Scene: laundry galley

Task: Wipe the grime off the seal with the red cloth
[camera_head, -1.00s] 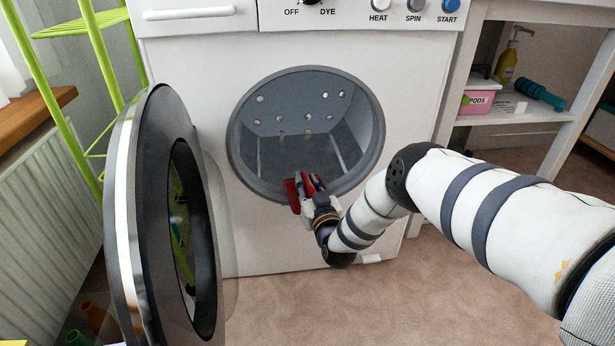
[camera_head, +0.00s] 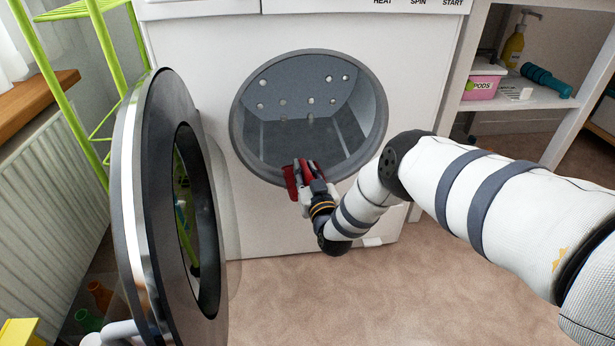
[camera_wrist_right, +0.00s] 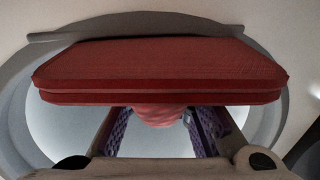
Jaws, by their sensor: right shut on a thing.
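The seal (camera_head: 237,130) is the grey ring around the open drum of the white washing machine (camera_head: 190,60). It also shows behind the cloth in the wrist view (camera_wrist_right: 18,110). My right gripper (camera_head: 304,180) is at the lower rim of the ring. It is shut on the red cloth (camera_head: 291,183), a folded flat pad that fills the upper middle of the wrist view (camera_wrist_right: 160,68). The cloth lies against or just in front of the lower seal; I cannot tell if it touches. I cannot make out grime on the visible ring.
The round machine door (camera_head: 140,190) stands open at the left. A green rack (camera_head: 100,40) and a radiator (camera_head: 50,170) are beyond it. A shelf (camera_head: 530,98) at the right holds a pink pods box (camera_head: 482,86) and a yellow bottle (camera_head: 513,47). The front floor is clear.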

